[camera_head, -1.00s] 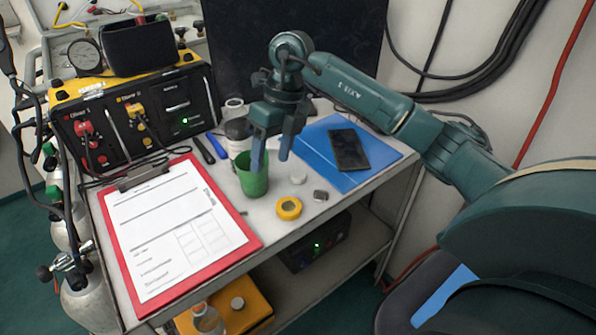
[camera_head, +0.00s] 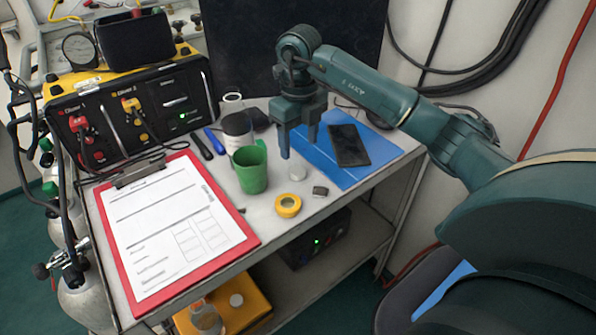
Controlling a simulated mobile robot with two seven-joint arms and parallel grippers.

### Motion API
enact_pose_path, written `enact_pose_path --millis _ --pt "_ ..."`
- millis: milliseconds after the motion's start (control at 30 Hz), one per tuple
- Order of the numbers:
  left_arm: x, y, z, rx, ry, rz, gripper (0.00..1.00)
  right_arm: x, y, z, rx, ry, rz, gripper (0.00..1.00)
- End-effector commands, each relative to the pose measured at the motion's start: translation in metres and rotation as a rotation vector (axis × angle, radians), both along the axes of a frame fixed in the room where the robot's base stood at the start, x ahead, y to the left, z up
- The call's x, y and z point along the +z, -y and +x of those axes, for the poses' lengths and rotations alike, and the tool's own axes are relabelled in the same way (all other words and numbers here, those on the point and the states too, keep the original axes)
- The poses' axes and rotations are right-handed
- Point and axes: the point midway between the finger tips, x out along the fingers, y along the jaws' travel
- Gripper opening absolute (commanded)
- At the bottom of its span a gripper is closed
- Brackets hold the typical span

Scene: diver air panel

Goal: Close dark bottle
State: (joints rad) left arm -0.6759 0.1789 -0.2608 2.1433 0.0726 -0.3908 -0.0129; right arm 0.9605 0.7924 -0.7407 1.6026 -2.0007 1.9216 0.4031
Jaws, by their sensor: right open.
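A small pale round lid-like piece (camera_head: 297,173) lies on the table right of the cup. My right gripper (camera_head: 298,149) points down with its fingers apart and empty. It is above the table, right of the cup and just behind the pale piece. My left gripper is not in view.
A red clipboard (camera_head: 247,240) fills the table's left front. A yellow tape roll (camera_head: 288,205) and a small grey block (camera_head: 320,191) lie near the front edge. A blue folder (camera_head: 374,173) carries a black phone (camera_head: 349,146). The black-and-yellow panel (camera_head: 135,120) stands at the back left.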

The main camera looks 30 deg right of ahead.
Motion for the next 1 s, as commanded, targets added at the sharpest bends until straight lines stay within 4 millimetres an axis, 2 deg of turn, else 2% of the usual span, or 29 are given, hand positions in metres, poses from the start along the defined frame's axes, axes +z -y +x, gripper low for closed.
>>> enact_pose_path --millis 100,200,567,833,1000 --pt "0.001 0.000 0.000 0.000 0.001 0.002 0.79 -0.017 0.000 0.000 0.000 -0.002 0.001 0.58" --pt "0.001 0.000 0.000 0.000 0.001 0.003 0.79 -0.022 0.000 0.000 0.000 0.002 0.001 0.58" --pt "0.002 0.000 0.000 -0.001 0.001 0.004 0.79 -0.026 0.000 0.001 0.000 0.000 0.001 0.58" --pt "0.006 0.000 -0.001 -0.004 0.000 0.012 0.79 -0.064 0.000 0.003 -0.001 -0.002 0.002 0.58" --pt "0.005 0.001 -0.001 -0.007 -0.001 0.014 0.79 -0.075 0.000 0.004 0.001 0.001 0.001 0.58"
